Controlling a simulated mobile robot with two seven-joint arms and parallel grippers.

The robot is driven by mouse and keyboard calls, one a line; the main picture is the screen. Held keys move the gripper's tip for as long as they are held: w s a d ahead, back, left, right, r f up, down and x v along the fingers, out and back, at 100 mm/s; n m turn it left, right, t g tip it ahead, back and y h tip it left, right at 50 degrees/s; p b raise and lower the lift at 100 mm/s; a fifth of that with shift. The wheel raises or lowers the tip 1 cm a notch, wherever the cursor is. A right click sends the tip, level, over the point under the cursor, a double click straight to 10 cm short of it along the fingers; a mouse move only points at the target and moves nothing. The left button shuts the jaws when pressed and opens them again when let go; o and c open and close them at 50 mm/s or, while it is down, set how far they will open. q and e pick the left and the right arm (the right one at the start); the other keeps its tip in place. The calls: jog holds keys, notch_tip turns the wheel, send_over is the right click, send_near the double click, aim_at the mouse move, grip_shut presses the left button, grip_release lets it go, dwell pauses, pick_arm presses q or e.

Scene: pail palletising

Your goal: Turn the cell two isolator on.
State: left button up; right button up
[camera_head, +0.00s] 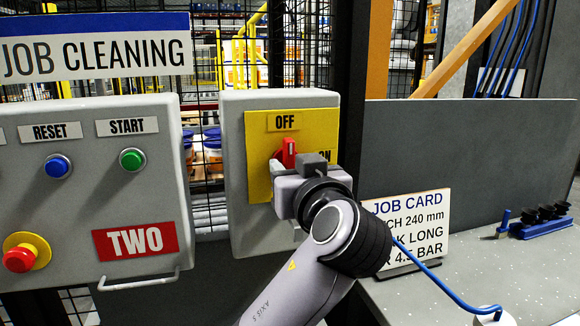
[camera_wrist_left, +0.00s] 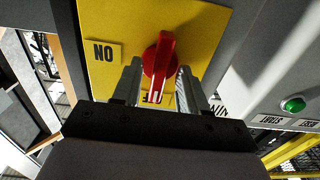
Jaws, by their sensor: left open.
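The isolator (camera_head: 232,170) is a grey box with a yellow plate (camera_head: 258,130), marked OFF at the top and ON at the right. Its red handle (camera_head: 288,152) stands upright, pointing towards OFF. My left gripper (camera_head: 292,175) is at the plate, in front of the handle's lower part and partly covering the ON label. In the left wrist view the red handle (camera_wrist_left: 160,58) lies between the two fingers of my open left gripper (camera_wrist_left: 160,72). Whether a finger touches it I cannot tell. My right gripper is not in view.
A grey panel marked TWO (camera_head: 135,242) stands left of the isolator, with blue reset, green start and red stop buttons. A job card (camera_head: 412,225) stands on the bench (camera_head: 440,285) at right, near a blue hose. Mesh fencing is behind.

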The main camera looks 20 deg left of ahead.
pick_arm(q)
jog(key=shift+c, duration=0.3)
grip_shut()
jog(key=shift+m, duration=0.4)
jog(key=m, duration=0.3)
jog(key=shift+m, duration=0.3)
jog(key=m, duration=0.4)
jog(key=shift+m, duration=0.3)
jog(key=m, duration=0.8)
jog(key=shift+r+m, duration=0.1)
jog(key=shift+m, duration=0.3)
